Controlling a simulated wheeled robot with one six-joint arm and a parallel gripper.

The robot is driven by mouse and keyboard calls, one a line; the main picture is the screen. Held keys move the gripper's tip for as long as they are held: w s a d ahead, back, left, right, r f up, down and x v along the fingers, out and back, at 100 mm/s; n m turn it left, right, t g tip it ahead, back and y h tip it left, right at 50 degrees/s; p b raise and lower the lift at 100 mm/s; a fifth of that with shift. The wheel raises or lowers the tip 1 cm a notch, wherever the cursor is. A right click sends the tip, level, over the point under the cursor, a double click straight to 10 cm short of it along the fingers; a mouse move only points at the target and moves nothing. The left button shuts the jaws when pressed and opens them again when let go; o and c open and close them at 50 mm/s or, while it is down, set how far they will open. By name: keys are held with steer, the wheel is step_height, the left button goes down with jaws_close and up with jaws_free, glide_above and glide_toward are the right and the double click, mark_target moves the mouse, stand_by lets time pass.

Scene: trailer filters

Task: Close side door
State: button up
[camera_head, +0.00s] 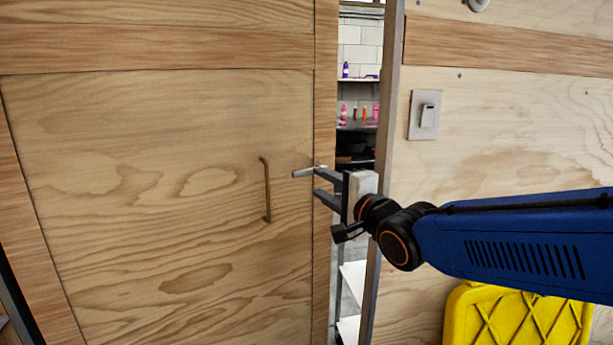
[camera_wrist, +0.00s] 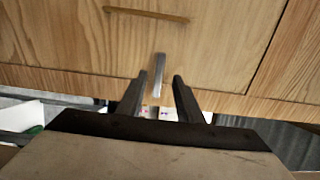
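The wooden side door (camera_head: 150,200) fills the left of the head view and stands ajar, with a gap between its right edge and the grey door frame post (camera_head: 387,110). A thin brass pull handle (camera_head: 267,190) is on its face. A short metal lever (camera_head: 303,172) sticks out near the door's right edge. My gripper (camera_head: 320,183) is at that edge, beside the lever. In the wrist view, my open gripper (camera_wrist: 159,78) has the lever (camera_wrist: 158,72) between its two fingers, with space on both sides. The pull handle (camera_wrist: 147,14) shows farther up.
Through the gap I see shelves with small bottles (camera_head: 362,113) and a tiled wall. A plywood wall with a switch plate (camera_head: 425,114) stands right of the post. A yellow ribbed object (camera_head: 515,318) is at the lower right, below my arm.

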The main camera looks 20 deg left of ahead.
mark_target(303, 173)
steer(key=shift+x, duration=3.95)
jaws_close()
